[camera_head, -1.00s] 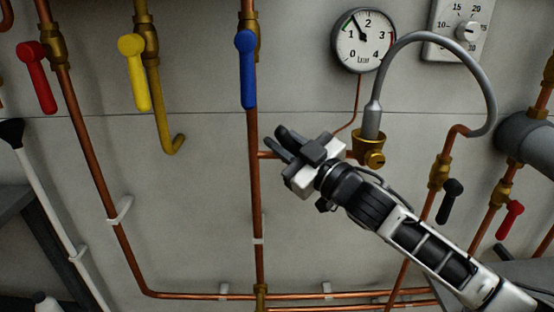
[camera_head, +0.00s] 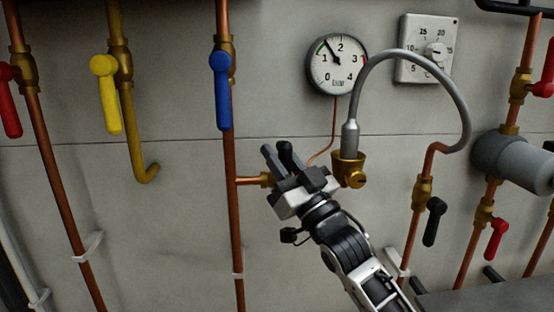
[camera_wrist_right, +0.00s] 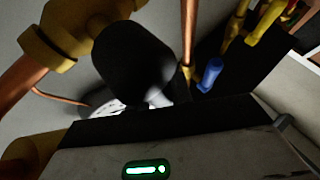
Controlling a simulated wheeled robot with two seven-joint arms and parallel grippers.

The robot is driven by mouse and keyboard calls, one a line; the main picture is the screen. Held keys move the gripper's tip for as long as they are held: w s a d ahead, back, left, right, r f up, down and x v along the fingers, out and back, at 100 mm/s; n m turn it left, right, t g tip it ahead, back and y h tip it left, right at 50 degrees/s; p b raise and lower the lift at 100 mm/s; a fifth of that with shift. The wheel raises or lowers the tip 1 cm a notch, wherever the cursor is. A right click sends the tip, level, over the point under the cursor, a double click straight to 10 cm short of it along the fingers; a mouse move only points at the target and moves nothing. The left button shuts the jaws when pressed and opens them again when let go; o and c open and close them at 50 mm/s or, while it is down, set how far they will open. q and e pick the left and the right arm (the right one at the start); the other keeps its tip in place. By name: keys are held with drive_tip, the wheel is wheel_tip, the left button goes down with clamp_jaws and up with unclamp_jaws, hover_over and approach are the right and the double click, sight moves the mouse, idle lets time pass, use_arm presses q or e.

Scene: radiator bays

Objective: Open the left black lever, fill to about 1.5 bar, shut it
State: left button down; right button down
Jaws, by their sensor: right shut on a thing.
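My right gripper (camera_head: 280,163) is in front of the short horizontal copper pipe left of the filling loop. It is shut on the left black lever (camera_wrist_right: 132,58), which fills the upper left of the right wrist view beside its brass valve (camera_wrist_right: 62,32). In the head view the gripper covers most of this lever and valve, so I cannot tell the lever's exact angle. The pressure gauge (camera_head: 337,66) has its needle between 1 and 2, about 1.5, near the green mark. My left gripper is not in view.
The grey hose (camera_head: 455,92) arches from the brass fitting (camera_head: 349,168) to the right pipe, which carries another black lever (camera_head: 434,220). Blue (camera_head: 221,90), yellow (camera_head: 106,95) and red (camera_head: 9,105) levers hang to the left. A thermostat dial (camera_head: 426,50) is at upper right.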

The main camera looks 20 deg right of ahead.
idle(0.3)
drive_tip(key=c, duration=1.3)
unclamp_jaws()
drive_tip(key=shift+o, duration=0.2)
drive_tip(key=shift+s, duration=0.1)
use_arm(q)
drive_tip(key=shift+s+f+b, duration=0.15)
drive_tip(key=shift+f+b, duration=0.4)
drive_tip(key=shift+b, duration=0.55)
use_arm(e)
drive_tip(key=v, duration=1.6)
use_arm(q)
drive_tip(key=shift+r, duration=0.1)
